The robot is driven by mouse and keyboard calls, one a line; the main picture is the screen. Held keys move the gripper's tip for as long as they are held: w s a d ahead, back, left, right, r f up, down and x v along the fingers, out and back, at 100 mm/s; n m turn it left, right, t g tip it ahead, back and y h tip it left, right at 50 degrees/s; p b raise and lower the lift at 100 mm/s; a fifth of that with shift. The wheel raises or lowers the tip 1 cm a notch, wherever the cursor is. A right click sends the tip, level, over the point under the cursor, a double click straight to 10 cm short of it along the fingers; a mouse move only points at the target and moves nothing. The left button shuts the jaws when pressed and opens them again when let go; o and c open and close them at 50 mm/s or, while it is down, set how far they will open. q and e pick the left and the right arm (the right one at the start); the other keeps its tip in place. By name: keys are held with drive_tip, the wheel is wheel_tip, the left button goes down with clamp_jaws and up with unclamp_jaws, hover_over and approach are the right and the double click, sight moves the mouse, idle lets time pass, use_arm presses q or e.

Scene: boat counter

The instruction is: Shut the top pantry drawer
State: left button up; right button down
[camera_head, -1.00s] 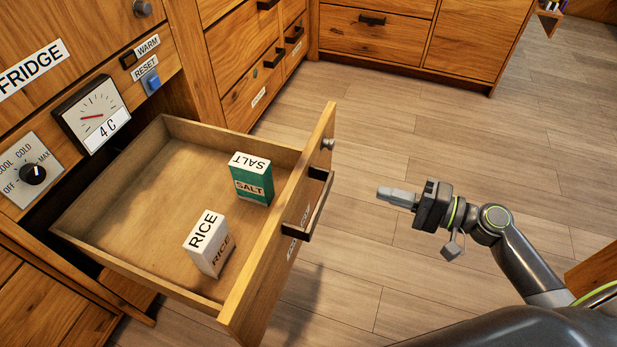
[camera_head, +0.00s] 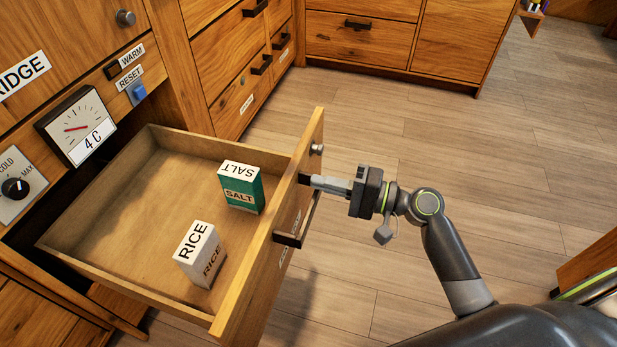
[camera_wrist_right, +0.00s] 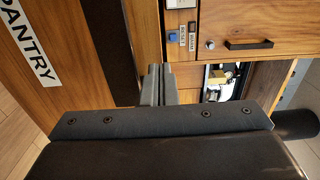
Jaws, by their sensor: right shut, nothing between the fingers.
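The top pantry drawer (camera_head: 130,205) stands pulled well out in the head view. Its wooden front (camera_head: 262,270) carries a dark bar handle (camera_head: 302,222) and a round metal knob (camera_head: 317,149). A green salt box (camera_head: 241,188) and a white rice box (camera_head: 201,257) stand upright inside. My right gripper (camera_head: 314,182) is shut and empty, its tips at the outer face of the front by the handle's far end; I cannot tell if they touch. The right wrist view shows the shut fingers (camera_wrist_right: 158,80) beside the front with its PANTRY label (camera_wrist_right: 32,45). My left gripper is out of view.
A fridge panel with a gauge (camera_head: 78,127), a dial (camera_head: 16,187) and a blue reset button (camera_head: 136,92) is behind the drawer. More closed drawers (camera_head: 360,40) stand at the back. The wooden floor (camera_head: 480,160) at the right is clear.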

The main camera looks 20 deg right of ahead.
sight(293, 176)
drive_tip(key=shift+x, duration=1.75)
drive_tip(key=shift+w, duration=0.1)
